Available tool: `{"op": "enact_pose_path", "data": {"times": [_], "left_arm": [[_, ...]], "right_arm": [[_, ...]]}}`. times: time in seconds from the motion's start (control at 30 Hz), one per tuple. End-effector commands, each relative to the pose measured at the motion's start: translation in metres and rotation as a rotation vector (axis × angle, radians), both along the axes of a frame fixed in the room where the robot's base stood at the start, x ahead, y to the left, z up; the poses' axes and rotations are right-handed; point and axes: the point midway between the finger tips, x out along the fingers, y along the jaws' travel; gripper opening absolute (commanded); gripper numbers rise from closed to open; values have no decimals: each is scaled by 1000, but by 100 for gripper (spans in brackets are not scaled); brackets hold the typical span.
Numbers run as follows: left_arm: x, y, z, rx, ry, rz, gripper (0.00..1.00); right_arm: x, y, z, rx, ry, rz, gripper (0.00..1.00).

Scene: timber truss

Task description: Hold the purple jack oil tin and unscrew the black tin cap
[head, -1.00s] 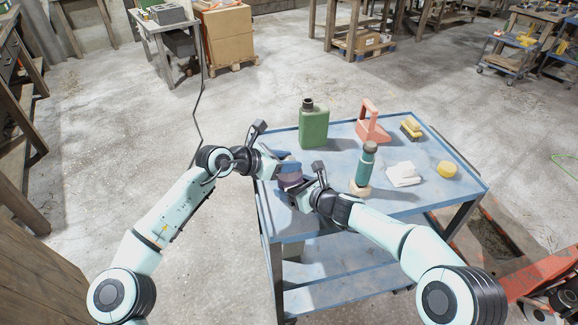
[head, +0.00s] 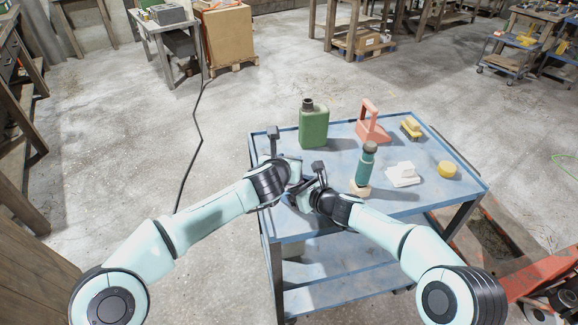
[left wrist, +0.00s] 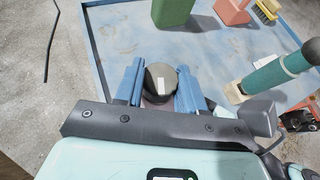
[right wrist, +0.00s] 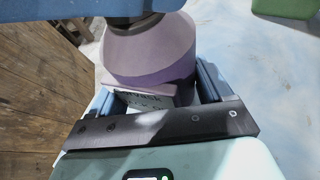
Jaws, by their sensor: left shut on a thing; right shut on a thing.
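The purple tin (right wrist: 150,55) stands between the fingers of my right gripper (right wrist: 155,88), which is shut on its body. A label with dark lettering shows low on its side. The black cap (left wrist: 160,80) is at the tin's top, and my left gripper (left wrist: 157,85) is shut on it from above. In the right wrist view, the cap's dark underside edge (right wrist: 130,20) meets the tin's sloped shoulder below a blue finger. In the head view both grippers are close together over the cart's left side and largely hide the tin.
The cart's middle has free room.

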Motion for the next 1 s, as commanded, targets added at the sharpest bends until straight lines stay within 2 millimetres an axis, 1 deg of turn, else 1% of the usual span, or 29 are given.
{"op": "enact_pose_path", "data": {"times": [0.07, 0.1, 0.2, 0.53, 1.0], "left_arm": [[-1, -5, 0, 1, 2, 85, 0], [1, 0, -1, 0, 5, 97, 29], [1, 0, -1, -3, 6, 93, 0], [1, 1, -1, -4, 7, 93, 0], [1, 2, 5, -3, 5, 94, 0]], "right_arm": [[0, 1, 2, 2, -4, 3, 6], [0, 1, 2, 2, -4, 3, 6], [0, 1, 2, 2, -4, 3, 6], [0, 1, 2, 3, -4, 4, 6], [0, 1, 1, 1, -3, 4, 6]]}}
